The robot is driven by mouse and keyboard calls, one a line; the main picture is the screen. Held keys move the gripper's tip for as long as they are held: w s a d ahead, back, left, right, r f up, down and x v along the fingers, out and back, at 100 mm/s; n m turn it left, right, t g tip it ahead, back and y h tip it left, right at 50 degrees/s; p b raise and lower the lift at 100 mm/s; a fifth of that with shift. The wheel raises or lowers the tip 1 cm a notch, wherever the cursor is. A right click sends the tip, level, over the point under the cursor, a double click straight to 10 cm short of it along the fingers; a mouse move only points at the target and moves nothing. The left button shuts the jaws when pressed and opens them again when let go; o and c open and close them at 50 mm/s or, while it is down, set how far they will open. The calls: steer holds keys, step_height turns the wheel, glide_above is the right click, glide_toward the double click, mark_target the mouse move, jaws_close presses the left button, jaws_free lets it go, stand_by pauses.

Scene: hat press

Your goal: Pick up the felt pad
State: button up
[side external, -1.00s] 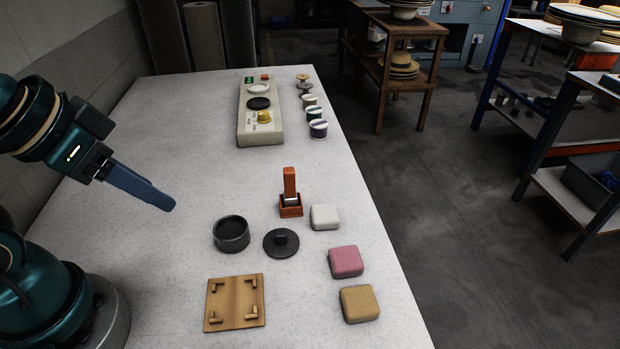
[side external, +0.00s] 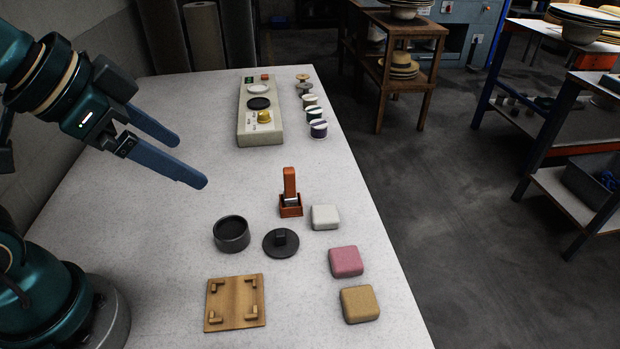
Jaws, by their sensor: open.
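Three rounded square blocks that look like pads lie along the right edge of the table: a white one (side external: 325,217), a pink one (side external: 346,261) and a tan one (side external: 360,304). I cannot tell which of them is the felt pad. My gripper (side external: 189,162) is open and empty, with its two blue fingers apart. It hangs above the left part of the table, up and to the left of the pads and well clear of them.
Near the pads stand a round black pot (side external: 231,236), a black lid with a knob (side external: 281,243), an orange upright piece in a holder (side external: 290,206) and a wooden board with corner blocks (side external: 235,304). A beige panel (side external: 243,130) and several spools (side external: 317,130) are farther back. The table's middle is clear.

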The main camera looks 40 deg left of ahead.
steer(key=w+d+r+m+h, duration=0.1)
steer(key=w+d+m, duration=0.15)
steer(key=w, duration=0.35)
steer(key=m+g+h, duration=0.1)
steer(key=m+g, duration=0.3)
glide_above(325, 212)
steer(key=s+a, duration=0.1)
steer(key=a, duration=0.1)
steer(key=shift+n, duration=0.25)
step_height(325, 212, down, 14)
steer(key=shift+s+f, duration=0.1)
steer(key=shift+s, duration=0.05)
steer(key=shift+s+d+f, duration=0.15)
steer(key=shift+f, duration=0.5)
steer(key=shift+x, duration=2.3)
steer(key=shift+c, duration=0.3)
